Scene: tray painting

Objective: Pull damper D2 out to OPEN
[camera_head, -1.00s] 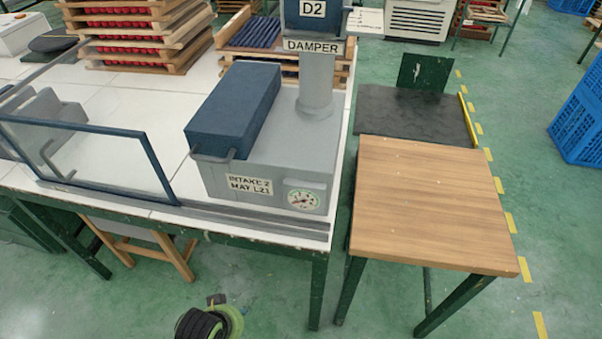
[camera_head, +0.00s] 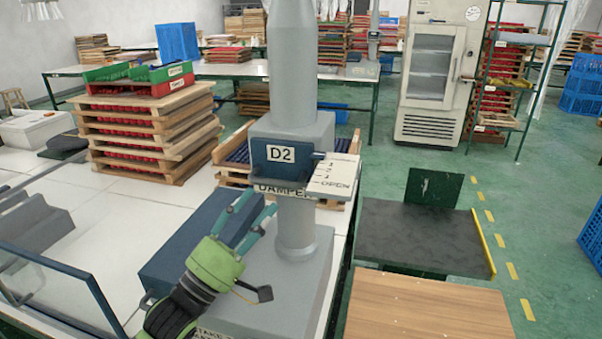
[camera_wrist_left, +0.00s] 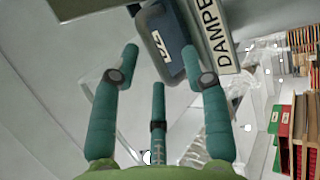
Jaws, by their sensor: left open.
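Damper D2 (camera_head: 281,153) is a dark blue block labelled D2 on a grey vertical duct (camera_head: 296,225). A pale scale plate (camera_head: 335,176) marked with numbers and OPEN extends to its right. A DAMPER label sits below, partly covered in the head view. My left gripper (camera_head: 256,203) is open, its teal fingers pointing up toward the block from below left. In the left wrist view, the block (camera_wrist_left: 163,40) shows ahead, roughly between the spread fingers of the left gripper (camera_wrist_left: 160,65); no grip shows. My right gripper is not in view.
Stacked wooden trays (camera_head: 150,140) stand at the left. A wooden-topped table (camera_head: 430,308) is at the lower right.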

